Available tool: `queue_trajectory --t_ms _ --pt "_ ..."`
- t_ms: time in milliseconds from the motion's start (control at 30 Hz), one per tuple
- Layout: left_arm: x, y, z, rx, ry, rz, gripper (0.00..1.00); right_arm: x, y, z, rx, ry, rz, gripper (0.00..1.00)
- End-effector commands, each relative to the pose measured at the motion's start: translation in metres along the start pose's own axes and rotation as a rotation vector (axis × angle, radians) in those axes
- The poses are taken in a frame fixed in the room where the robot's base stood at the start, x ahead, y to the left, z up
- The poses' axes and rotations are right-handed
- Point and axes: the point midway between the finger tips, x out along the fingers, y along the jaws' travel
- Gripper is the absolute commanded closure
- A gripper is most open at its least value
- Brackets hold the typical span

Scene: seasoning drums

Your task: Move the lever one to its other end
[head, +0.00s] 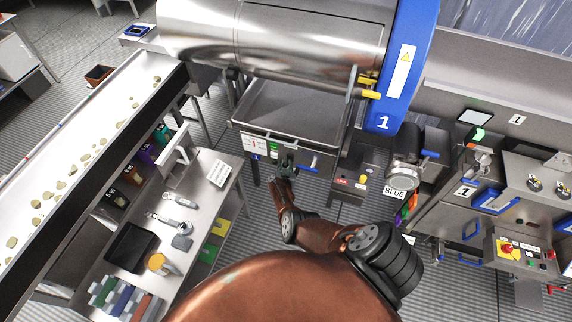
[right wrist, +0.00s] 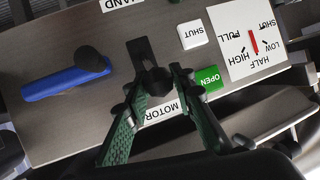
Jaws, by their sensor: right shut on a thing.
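A small black lever with a round knob (right wrist: 156,82) stands in a dark slot on a grey panel (right wrist: 90,125) in the right wrist view. The slot runs between a HAND label (right wrist: 120,3) and a MOTOR label (right wrist: 163,111), and the knob is at the MOTOR end. My right gripper (right wrist: 158,80) has its green fingers on either side of the knob, shut on it. In the head view, my right gripper (head: 286,166) is at the front panel below the drum marked 1 (head: 383,122); it hides the lever there. My left gripper is not in view.
A blue handle (right wrist: 65,82) lies beside the slot; it also shows in the head view (head: 308,170). White SHUT (right wrist: 192,34) and green OPEN (right wrist: 209,78) labels are on the other side. A tool table (head: 205,185) stands left of my arm, a control station (head: 500,205) right.

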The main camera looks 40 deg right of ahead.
Motion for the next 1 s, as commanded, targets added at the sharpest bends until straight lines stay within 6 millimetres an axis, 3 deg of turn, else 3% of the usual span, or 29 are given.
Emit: queue_trajectory --t_ms 33,333,367,600,1000 --pt "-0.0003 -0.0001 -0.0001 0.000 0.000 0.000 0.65 0.0033 -0.0017 -0.0115 -0.002 0.017 0.000 1.00" --pt "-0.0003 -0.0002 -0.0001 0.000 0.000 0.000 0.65 0.0033 -0.0017 -0.0114 -0.002 0.017 0.000 1.00" --pt "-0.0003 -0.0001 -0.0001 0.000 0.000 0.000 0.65 0.0033 -0.0017 -0.0113 -0.003 0.016 0.000 0.76" --pt "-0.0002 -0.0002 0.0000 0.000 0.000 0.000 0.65 0.0016 -0.0005 -0.0055 -0.001 0.008 0.000 0.59" --pt "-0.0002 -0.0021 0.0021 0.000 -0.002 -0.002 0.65 0.0002 -0.0038 -0.0057 0.002 0.005 -0.002 0.59"
